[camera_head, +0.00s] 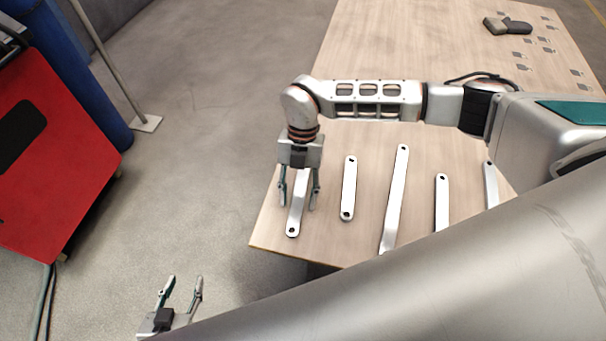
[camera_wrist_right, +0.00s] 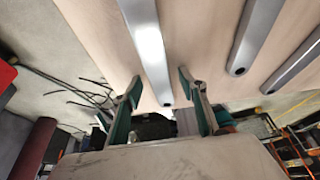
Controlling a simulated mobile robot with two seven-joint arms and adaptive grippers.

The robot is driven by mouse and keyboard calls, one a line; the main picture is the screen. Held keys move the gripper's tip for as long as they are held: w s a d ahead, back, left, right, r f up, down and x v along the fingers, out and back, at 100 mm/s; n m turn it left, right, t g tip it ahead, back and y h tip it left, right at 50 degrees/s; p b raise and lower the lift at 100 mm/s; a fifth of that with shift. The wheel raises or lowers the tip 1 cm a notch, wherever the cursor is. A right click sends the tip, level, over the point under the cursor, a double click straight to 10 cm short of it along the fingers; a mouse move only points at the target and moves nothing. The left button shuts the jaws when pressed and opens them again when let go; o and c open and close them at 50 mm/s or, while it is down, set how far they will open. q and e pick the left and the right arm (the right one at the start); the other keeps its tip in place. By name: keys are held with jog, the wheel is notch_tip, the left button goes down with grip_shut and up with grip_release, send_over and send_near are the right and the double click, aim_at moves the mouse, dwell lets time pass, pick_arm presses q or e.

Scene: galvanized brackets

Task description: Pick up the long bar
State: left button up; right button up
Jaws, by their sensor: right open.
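Several flat silver bars with holed ends lie apart on the wooden table. One long bar (camera_head: 295,217) lies at the left, its upper part hidden behind my right gripper (camera_head: 299,204). Another long bar (camera_head: 396,195) lies near the middle. My right gripper is open and points down with one finger on each side of the left bar. In the right wrist view the left bar (camera_wrist_right: 148,45) runs between the open fingers (camera_wrist_right: 159,84); I cannot tell whether they touch it. My left gripper (camera_head: 184,281) is open and empty, over the floor at the bottom left.
Shorter bars (camera_head: 349,188) (camera_head: 441,202) lie beside the long ones, and another bar (camera_head: 490,183) is partly hidden by my arm. Small metal pieces and a dark object (camera_head: 507,26) lie at the table's far end. A red cabinet (camera_head: 50,150) stands at left.

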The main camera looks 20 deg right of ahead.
grip_shut()
jog(key=shift+r, duration=0.15)
